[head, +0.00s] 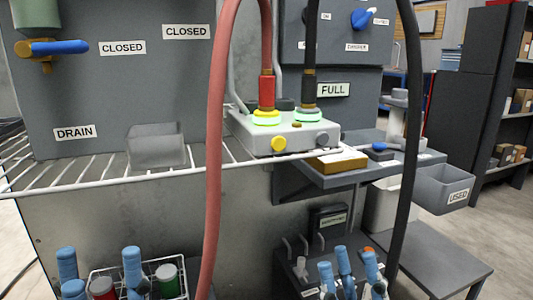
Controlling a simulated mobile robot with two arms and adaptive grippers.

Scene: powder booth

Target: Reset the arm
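My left gripper (100,264) is at the bottom left of the head view, with its blue fingers pointing up. The fingers stand well apart with no object clearly held between them. My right gripper (358,266) is at the bottom right of centre, its blue fingers closer together. Whether it holds anything is not clear. My wrists and most of both arms are below the picture.
Behind the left gripper is a white wire rack (104,270) with red and green jars. A dark box (290,272) is behind the right one. Red (214,130) and black (411,120) hoses hang in front. A wire shelf (70,185) spans above; a grey side table (440,262) stands right.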

